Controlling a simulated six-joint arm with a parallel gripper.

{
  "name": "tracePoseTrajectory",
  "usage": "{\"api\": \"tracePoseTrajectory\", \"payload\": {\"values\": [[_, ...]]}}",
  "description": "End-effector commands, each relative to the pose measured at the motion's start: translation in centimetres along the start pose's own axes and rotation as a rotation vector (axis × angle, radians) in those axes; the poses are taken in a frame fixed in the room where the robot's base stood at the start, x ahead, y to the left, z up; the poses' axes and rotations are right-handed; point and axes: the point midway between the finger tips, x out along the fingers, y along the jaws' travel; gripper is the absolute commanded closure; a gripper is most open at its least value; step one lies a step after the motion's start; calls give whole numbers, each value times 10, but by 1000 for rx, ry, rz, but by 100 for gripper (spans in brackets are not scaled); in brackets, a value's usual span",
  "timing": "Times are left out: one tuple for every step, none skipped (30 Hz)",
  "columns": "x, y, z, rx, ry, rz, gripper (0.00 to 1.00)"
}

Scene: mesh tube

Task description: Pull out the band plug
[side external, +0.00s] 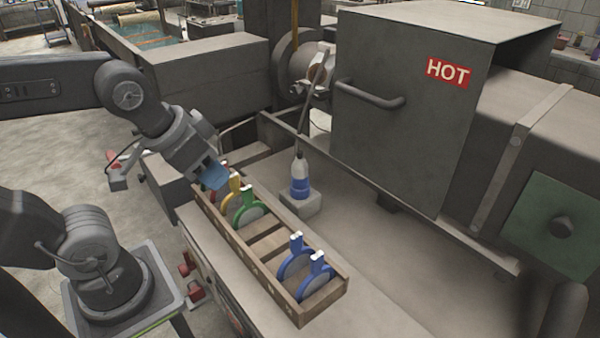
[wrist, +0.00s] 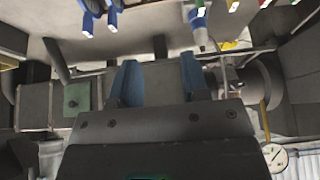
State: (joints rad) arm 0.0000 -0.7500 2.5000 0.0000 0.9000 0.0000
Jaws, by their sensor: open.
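I cannot tell which item is the band plug. A wooden rack (side external: 262,262) holds several upright ring-shaped pieces with white-tipped tabs. They include a red piece (side external: 224,167) partly behind my gripper, a yellow piece (side external: 234,182), a green piece (side external: 249,193) and two blue pieces (side external: 294,240) at the near end. My gripper (side external: 213,175) is over the far end of the rack, close to the red and yellow pieces. In the wrist view its blue fingers (wrist: 161,76) are apart with nothing between them. Blue tabs (wrist: 88,22) show at the top edge there.
A white-and-blue bottle (side external: 299,178) stands on a small block beside the rack. A large grey housing with a HOT label (side external: 448,73) and a bar handle (side external: 372,95) stands behind. Several empty slots lie in the middle of the rack. The bench (side external: 385,265) right of the rack is clear.

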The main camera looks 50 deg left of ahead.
Motion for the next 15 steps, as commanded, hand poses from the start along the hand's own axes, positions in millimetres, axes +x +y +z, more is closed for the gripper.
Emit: {"api": "tracePoseTrajectory", "payload": {"values": [[0, 0, 0, 0, 0, 0, 58], [0, 0, 0, 0, 0, 0, 58], [0, 0, 0, 0, 0, 0, 58], [0, 0, 0, 0, 0, 0, 58], [0, 0, 0, 0, 0, 0, 58], [0, 0, 0, 0, 0, 0, 54], [0, 0, 0, 0, -1, 0, 52], [0, 0, -1, 0, -2, -1, 49], [0, -1, -3, 0, -5, -1, 45], [1, -1, -5, 0, -9, -2, 42], [1, -2, -8, 0, -16, -3, 39], [2, -2, -13, 0, -25, -5, 35], [4, -3, -17, 0, -34, -7, 32], [5, -4, -22, 0, -45, -8, 30], [7, -6, -30, 0, -60, -11, 26]]}}
